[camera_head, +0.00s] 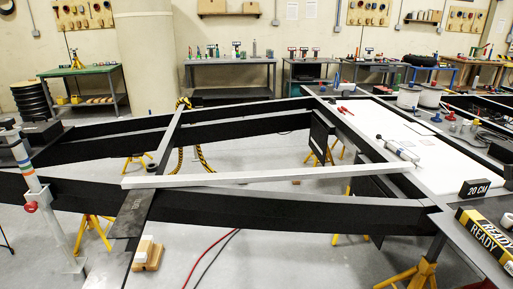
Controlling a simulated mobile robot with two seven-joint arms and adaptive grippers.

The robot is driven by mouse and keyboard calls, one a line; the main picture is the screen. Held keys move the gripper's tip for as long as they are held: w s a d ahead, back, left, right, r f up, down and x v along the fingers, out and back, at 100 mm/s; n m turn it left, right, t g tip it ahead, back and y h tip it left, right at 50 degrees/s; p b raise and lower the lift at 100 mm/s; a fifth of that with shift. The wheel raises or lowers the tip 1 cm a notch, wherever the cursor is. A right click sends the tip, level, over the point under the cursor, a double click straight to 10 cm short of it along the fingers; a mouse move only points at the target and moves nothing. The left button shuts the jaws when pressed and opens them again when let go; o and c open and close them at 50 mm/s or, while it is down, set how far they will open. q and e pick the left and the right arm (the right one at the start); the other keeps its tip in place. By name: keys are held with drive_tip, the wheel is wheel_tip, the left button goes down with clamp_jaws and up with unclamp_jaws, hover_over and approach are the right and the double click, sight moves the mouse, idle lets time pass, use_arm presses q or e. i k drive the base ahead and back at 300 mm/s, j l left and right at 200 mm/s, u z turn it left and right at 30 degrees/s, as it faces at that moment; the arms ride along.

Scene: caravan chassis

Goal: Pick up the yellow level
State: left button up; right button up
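I cannot pick out a yellow level with certainty. A yellow and black block lettered READY (487,238) lies at the lower right edge of the head view, on the dark surface at the chassis side. Its right end is close to the picture edge, and I cannot tell whether it is the level. A long white bar (270,177) lies across the black chassis beams (270,209). Neither my left nor my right gripper shows in this view.
A black 20 CM sign (474,188) stands near the READY block. A white panel (385,130) carries a tube-shaped tool (398,148) and red-handled pliers (345,110). Yellow stands (95,232) hold up the chassis. Hoses (210,258) cross the floor. Workbenches (230,62) line the back wall.

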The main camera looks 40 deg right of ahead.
sight(496, 244)
drive_tip(key=z, duration=2.95)
drive_tip(key=i+j+z, duration=0.1)
drive_tip(key=z, duration=0.2)
